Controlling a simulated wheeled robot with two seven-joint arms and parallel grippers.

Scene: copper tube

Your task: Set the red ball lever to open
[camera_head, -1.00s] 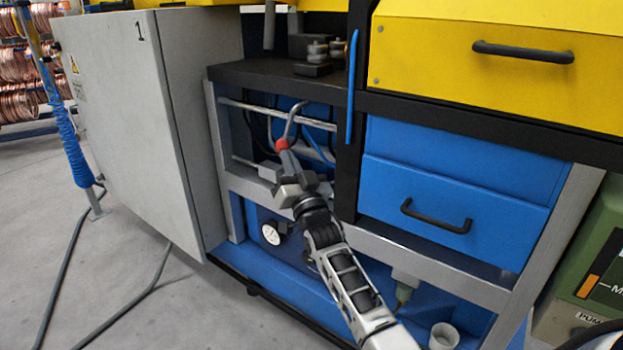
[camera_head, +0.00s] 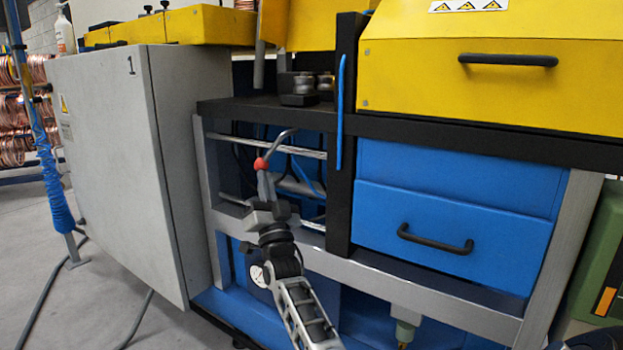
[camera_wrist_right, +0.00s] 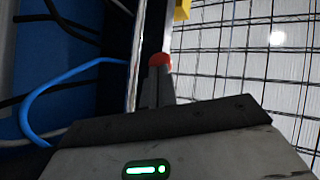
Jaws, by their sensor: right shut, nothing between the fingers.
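The red ball (camera_head: 261,164) is the knob at the lower left end of a bent grey lever rod (camera_head: 281,140). The lever sits in the open bay under the black bench top. My right gripper (camera_head: 264,182) reaches up from below, with its shut fingers just under the ball. In the right wrist view the ball (camera_wrist_right: 160,60) shows just beyond the fingertips (camera_wrist_right: 155,84). They look very close to it, but I cannot tell whether they touch. Nothing shows between the fingers. My left gripper is not in view.
A grey cabinet door (camera_head: 110,150) stands left of the bay. A black post (camera_head: 342,180) and blue drawer (camera_head: 450,230) bound its right. Silver rails (camera_head: 300,152) and a blue hose (camera_head: 305,178) lie behind the lever. A grey crossbar (camera_head: 340,268) runs below.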

